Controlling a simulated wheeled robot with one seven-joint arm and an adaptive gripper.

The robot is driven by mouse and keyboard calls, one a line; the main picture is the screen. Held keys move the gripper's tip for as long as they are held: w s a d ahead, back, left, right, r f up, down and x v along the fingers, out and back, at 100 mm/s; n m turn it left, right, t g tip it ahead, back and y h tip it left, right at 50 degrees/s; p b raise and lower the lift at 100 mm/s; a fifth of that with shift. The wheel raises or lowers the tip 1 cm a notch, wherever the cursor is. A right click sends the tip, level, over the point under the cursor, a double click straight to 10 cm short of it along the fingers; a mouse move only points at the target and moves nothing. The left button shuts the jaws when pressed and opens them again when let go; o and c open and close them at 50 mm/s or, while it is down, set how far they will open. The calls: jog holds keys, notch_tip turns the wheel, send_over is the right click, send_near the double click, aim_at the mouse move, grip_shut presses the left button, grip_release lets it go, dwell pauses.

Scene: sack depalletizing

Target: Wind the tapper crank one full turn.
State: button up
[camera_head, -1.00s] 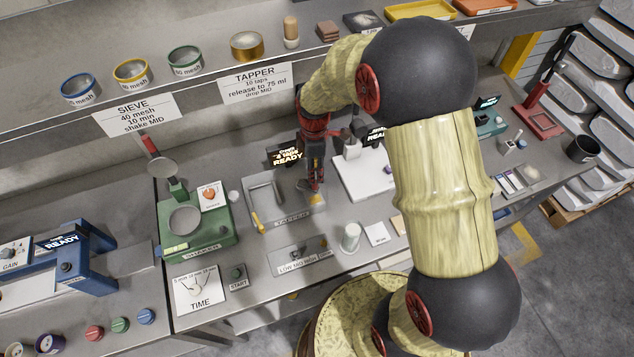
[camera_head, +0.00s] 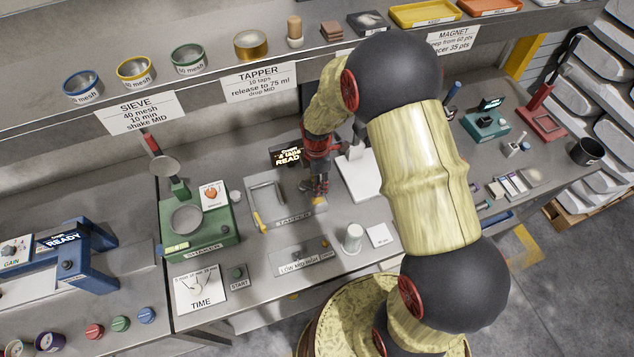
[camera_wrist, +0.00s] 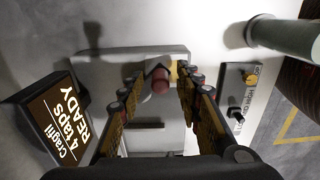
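The tapper (camera_head: 289,217) is a grey metal plate with a raised frame, on the bench left of centre in the head view. Its plate also shows in the wrist view (camera_wrist: 90,72). A dark red round knob (camera_wrist: 160,80), seemingly the crank's handle, lies between my fingertips in the wrist view. My gripper (camera_head: 312,192) is over the tapper's right side; its two fingers (camera_wrist: 158,92) are apart, one on each side of the knob, with gaps visible. Whether the fingertips reach down to the knob's level is unclear. The crank arm is mostly hidden.
A black display (camera_wrist: 52,120) reading "Cragfil 4 taps READY" stands close by my fingers. The green shaker (camera_head: 200,235) is left of the tapper. A white cylinder (camera_head: 352,236) and the control plate (camera_head: 302,258) lie nearer. A white scale-like plate (camera_head: 360,180) is right.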

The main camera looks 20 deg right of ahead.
jog(key=shift+c, duration=1.3)
grip_shut()
